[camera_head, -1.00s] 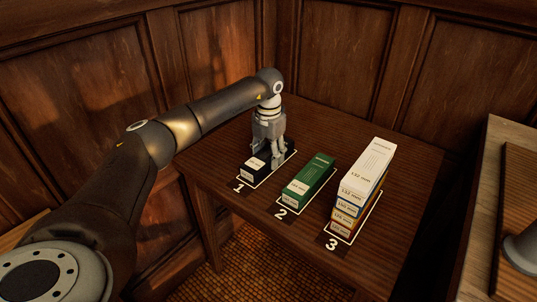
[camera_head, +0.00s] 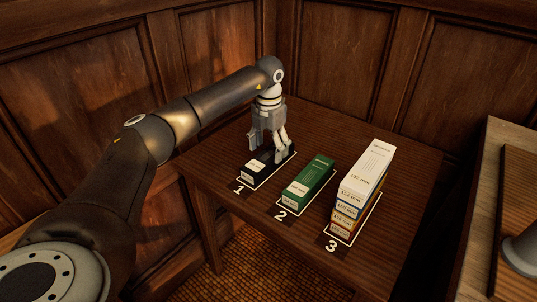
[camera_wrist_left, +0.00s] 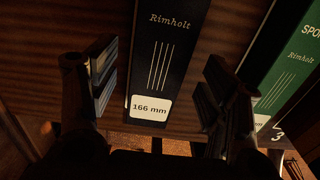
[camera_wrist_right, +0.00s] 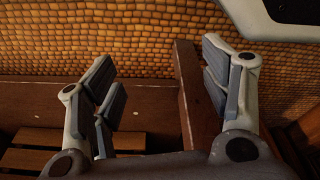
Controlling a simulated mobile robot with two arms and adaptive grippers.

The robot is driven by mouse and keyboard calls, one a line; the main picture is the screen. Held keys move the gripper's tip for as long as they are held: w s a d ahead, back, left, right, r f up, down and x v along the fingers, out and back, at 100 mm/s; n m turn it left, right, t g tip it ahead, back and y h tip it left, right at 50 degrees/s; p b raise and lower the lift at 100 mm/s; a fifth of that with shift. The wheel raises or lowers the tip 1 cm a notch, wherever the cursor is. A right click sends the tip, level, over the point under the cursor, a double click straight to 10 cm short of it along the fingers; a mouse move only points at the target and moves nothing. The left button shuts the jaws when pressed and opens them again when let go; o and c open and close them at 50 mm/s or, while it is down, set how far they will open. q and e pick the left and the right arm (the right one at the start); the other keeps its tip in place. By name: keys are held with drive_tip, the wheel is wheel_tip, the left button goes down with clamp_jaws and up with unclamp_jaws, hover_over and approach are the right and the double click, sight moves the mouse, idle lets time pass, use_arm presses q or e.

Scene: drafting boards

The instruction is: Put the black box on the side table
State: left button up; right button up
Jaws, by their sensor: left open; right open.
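The black box (camera_head: 262,160) lies flat on the dark wooden side table (camera_head: 322,126), inside the white outline numbered 1. In the left wrist view the black box (camera_wrist_left: 165,70) shows a "Rimholt" print and a white "166 mm" label. My left gripper (camera_head: 268,149) is open just above the box, one finger to each side of it. In the left wrist view its fingers (camera_wrist_left: 160,85) stand clear of the box with gaps on both sides. My right gripper (camera_wrist_right: 165,78) is open and empty in the right wrist view, away from the box.
A green box (camera_head: 309,178) lies in outline 2, close to the right of the black box. A stack of several boxes, topped by a white one (camera_head: 369,168), stands in outline 3. Wood-panelled walls close off the back. Another surface (camera_head: 487,190) stands at the right edge.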

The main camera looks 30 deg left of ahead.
sight(269, 155)
use_arm(q)
wheel_tip(269, 155, up, 9)
drive_tip(key=shift+p, duration=0.4)
use_arm(e)
drive_tip(key=s+f, duration=0.2)
drive_tip(key=shift+s+d+f, duration=0.15)
drive_tip(key=shift+f, duration=0.15)
